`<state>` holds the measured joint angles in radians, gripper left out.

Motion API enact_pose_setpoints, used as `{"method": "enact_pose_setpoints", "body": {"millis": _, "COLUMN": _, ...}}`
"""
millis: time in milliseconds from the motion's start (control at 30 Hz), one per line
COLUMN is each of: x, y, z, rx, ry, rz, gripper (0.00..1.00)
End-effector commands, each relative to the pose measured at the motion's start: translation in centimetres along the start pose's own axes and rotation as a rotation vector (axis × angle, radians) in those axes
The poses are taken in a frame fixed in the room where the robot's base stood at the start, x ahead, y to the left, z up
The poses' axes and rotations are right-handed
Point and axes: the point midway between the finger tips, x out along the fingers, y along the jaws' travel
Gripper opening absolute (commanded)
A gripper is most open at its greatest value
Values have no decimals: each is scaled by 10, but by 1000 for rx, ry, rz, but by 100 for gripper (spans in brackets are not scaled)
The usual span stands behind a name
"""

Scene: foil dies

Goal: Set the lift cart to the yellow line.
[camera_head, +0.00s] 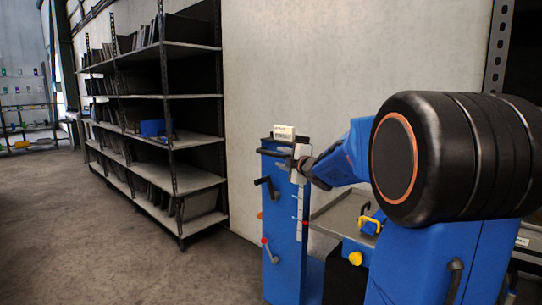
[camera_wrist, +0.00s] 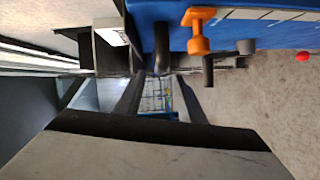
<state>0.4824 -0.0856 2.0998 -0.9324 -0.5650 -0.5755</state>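The lift cart's blue upright (camera_head: 284,230) stands at centre right in the head view, with a pale marked strip (camera_head: 300,205) and a small red marker (camera_head: 306,223) on it. My gripper (camera_head: 294,160) is at the upright's top, beside its black handle (camera_head: 270,153). In the wrist view, the blue upright (camera_wrist: 235,8) runs along the top edge. My gripper's two dark fingers (camera_wrist: 156,88) are apart, and a black bar (camera_wrist: 161,48) shows just ahead of the gap. I cannot tell whether they touch it. I cannot make out a yellow line.
A lever with a red knob (camera_head: 268,249) sticks out low on the upright. An orange handle (camera_wrist: 199,32) shows in the wrist view. A grey tray (camera_head: 337,215) lies to the right. A metal shelf rack (camera_head: 165,140) stands at left. The floor (camera_head: 110,245) in front is clear.

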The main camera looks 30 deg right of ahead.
Motion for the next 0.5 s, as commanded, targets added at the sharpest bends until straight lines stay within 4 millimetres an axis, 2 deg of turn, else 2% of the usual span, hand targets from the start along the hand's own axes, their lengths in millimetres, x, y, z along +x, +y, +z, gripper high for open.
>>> {"method": "enact_pose_setpoints", "body": {"millis": 300, "x": 53, "y": -1, "z": 0, "rx": 2, "ry": 0, "rz": -1, "gripper": 36}}
{"method": "enact_pose_setpoints", "body": {"millis": 500, "x": 78, "y": 0, "z": 0, "rx": 1, "ry": 0, "rz": -1, "gripper": 36}}
